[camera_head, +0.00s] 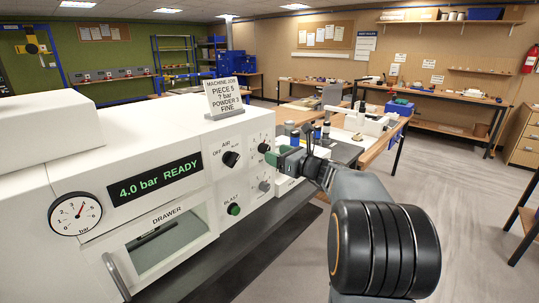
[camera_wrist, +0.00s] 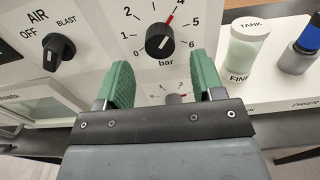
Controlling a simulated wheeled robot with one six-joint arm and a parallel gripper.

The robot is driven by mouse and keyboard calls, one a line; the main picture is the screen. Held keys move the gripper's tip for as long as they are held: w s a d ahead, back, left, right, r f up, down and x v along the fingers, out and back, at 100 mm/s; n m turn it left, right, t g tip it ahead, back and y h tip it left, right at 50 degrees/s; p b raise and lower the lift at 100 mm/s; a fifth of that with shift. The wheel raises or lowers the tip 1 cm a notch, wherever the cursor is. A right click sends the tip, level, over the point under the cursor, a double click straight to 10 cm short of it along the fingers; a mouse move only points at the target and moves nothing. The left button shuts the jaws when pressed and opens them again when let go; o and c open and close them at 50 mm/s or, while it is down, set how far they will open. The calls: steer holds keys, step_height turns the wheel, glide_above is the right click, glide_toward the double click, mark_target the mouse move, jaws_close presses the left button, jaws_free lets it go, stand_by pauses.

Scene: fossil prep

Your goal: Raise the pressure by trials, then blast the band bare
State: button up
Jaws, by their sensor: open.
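The white blasting machine (camera_head: 150,130) has a display (camera_head: 155,178) reading "4.0 bar READY". Its round gauge (camera_head: 75,213) is at the left. The black pressure knob (camera_wrist: 160,40) has a bar scale, with a red mark near 4. My gripper (camera_wrist: 163,78) is open, its green fingers apart just below the knob in the wrist view. They do not visibly grip it. In the head view my gripper (camera_head: 279,157) is beside the panel. The black AIR knob (camera_head: 230,158) and green BLAST button (camera_head: 234,209) are left of it. No band is recognisable through the drawer window (camera_head: 165,240).
A second, lower dial (camera_wrist: 176,98) is partly hidden by my gripper. A tank jar (camera_wrist: 246,48) marked FINE and a blue-topped bottle (camera_wrist: 302,50) stand to the right.

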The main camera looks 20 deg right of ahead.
steer(key=b+v, duration=0.1)
steer(key=v, duration=0.8)
steer(key=shift+s, duration=0.3)
steer(key=shift+d, duration=0.15)
stand_by(0.9)
jaws_close()
stand_by(0.4)
stand_by(0.6)
stand_by(0.5)
steer(key=s+a+f+n+g, duration=0.4)
steer(key=a+f+n+g, duration=0.15)
steer(key=a+n, duration=0.3)
steer(key=s+a+f+n+g, duration=0.45)
steer(key=a+f+n, duration=0.2)
steer(key=a, duration=0.25)
steer(key=s+f+n+g+h, duration=0.2)
steer(key=s+f+n+h, duration=0.4)
steer(key=n, duration=1)
steer(key=s+a+h, duration=0.1)
steer(key=s, duration=0.1)
steer(key=shift+s+f+g, duration=0.25)
steer(key=shift+s+g, duration=0.05)
steer(key=shift+s, duration=0.05)
